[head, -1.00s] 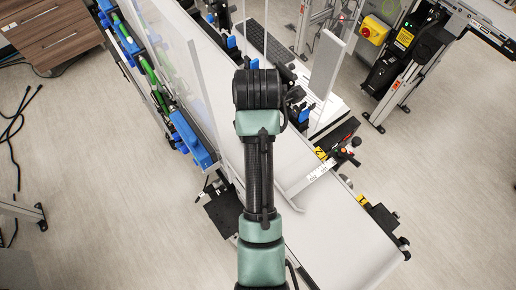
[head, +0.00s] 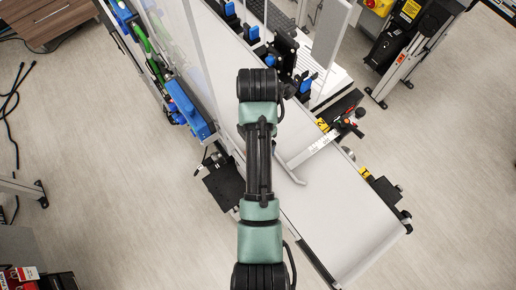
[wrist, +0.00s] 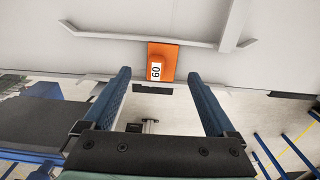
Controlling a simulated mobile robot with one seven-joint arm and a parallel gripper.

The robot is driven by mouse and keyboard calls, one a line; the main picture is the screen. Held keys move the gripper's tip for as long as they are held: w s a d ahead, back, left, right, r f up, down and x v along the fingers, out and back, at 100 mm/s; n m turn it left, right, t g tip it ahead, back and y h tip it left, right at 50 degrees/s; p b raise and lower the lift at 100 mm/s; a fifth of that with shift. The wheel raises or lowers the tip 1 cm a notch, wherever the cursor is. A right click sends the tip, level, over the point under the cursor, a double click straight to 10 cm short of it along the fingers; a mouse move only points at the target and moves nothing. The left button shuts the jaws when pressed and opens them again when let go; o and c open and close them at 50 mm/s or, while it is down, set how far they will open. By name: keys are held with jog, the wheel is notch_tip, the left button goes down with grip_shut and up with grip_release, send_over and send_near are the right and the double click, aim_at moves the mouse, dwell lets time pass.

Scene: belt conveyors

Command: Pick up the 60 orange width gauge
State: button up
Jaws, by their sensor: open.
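The orange width gauge (wrist: 162,56) with a white "60" label shows in the wrist view, on the pale belt between a long guide rail and the belt's near edge. My gripper (wrist: 160,78) is open, its two blue fingers apart. The gauge appears beyond the fingertips, between them in the picture, with nothing held. In the head view my arm covers the middle of the belt, and the gauge and the gripper are hidden there.
The white conveyor belt (head: 335,215) runs diagonally, with a metal guide rail (head: 313,150) and its clamp on the right side. A clear panel and a blue unit (head: 187,108) stand on the left. The belt's lower end is bare.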

jog(key=shift+s+d+f+p, duration=0.1)
jog(key=shift+f+p, duration=0.55)
jog(key=shift+f, duration=1.65)
grip_shut()
jog(key=shift+r, duration=0.1)
